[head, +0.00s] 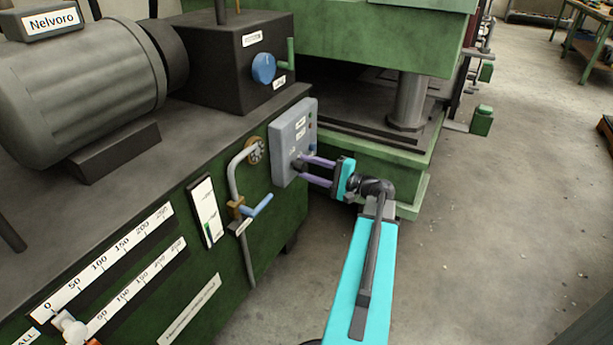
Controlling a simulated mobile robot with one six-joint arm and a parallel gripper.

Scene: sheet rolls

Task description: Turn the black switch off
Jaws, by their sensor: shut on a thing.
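The black switch (297,165) is a small dark knob low on the front of a grey control box (287,130). The box is fixed to the side of the green machine. My gripper (305,170) reaches it from the right, with two purple fingers at the box's front. The fingers are shut on the black switch and hide part of it. The switch's setting and the small labels on the box cannot be read.
A blue knob (263,68) and a green lever (290,53) are on the dark block above. A pipe with a blue-handled valve (257,207) runs left of the box. A green press base (415,195) stands behind my gripper. The floor (500,230) at the right is clear.

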